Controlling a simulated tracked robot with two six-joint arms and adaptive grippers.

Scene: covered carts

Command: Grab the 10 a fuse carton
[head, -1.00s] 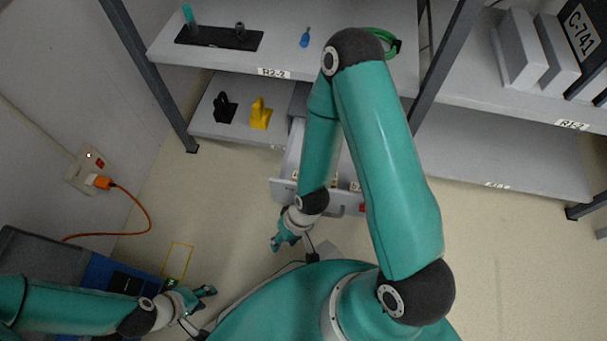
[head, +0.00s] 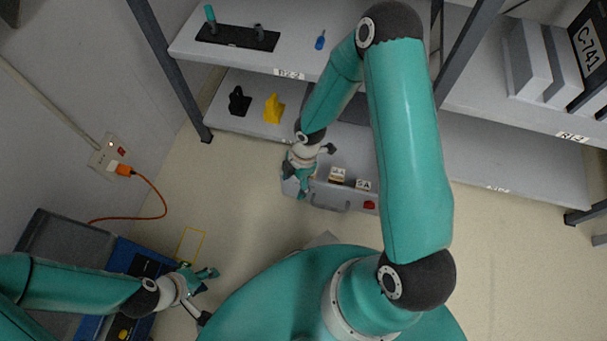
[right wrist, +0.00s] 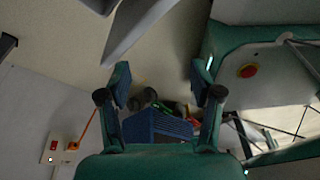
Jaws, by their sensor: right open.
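A pulled-out grey drawer (head: 330,199) holds small light cartons with labels on top. One carton (head: 337,175) stands near the middle, and a carton that seems to read 5 A (head: 363,185) stands to its right. The first label is too small to read surely, so I cannot tell which is the 10 A carton. My right gripper (head: 303,190) is over the drawer's left end and hides what lies there. In the right wrist view it (right wrist: 160,88) is open, with nothing between its fingers. My left gripper (head: 209,280) is open and empty at lower left, away from the drawer.
A shelf rack (head: 375,68) stands behind the drawer. A yellow object (head: 273,108) and a black one (head: 238,101) are on its lower shelf. A blue container (head: 125,255) is by my left arm. An orange cable (head: 150,190) hangs from the wall socket.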

